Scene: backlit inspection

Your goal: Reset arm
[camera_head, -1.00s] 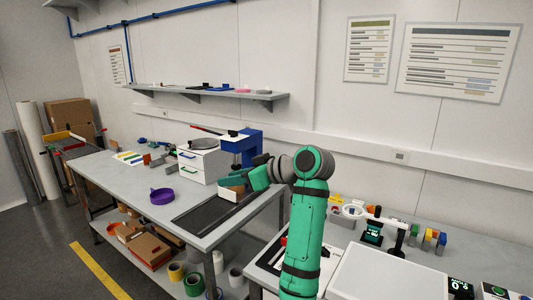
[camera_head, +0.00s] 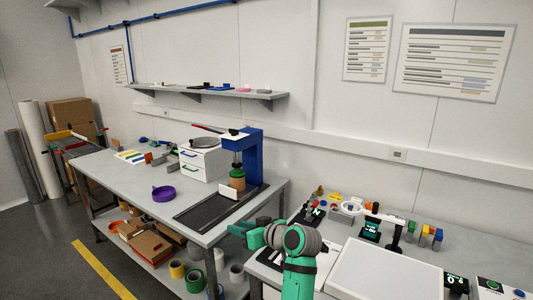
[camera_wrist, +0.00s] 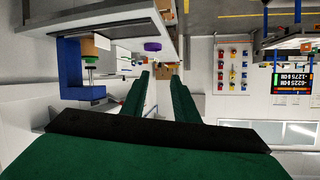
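My green arm and gripper (camera_head: 240,231) show low in the head view, near the gap between the two workbenches. The gripper points left, in front of the left bench's near end. In the wrist view its two green fingers (camera_wrist: 160,77) are apart, with nothing held between them. A blue press (camera_head: 250,155) stands on the left bench, behind and apart from my gripper. A tan cylinder with a green band (camera_head: 237,179) sits under the press head. The press also shows at the left of the wrist view (camera_wrist: 70,72), upside down.
The left bench (camera_head: 130,183) holds a purple bowl (camera_head: 164,193), a white drawer box (camera_head: 200,162) and a dark mat (camera_head: 205,208). The right bench bears a white panel (camera_head: 385,272), small displays and coloured parts. A wall shelf (camera_head: 215,94) runs above.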

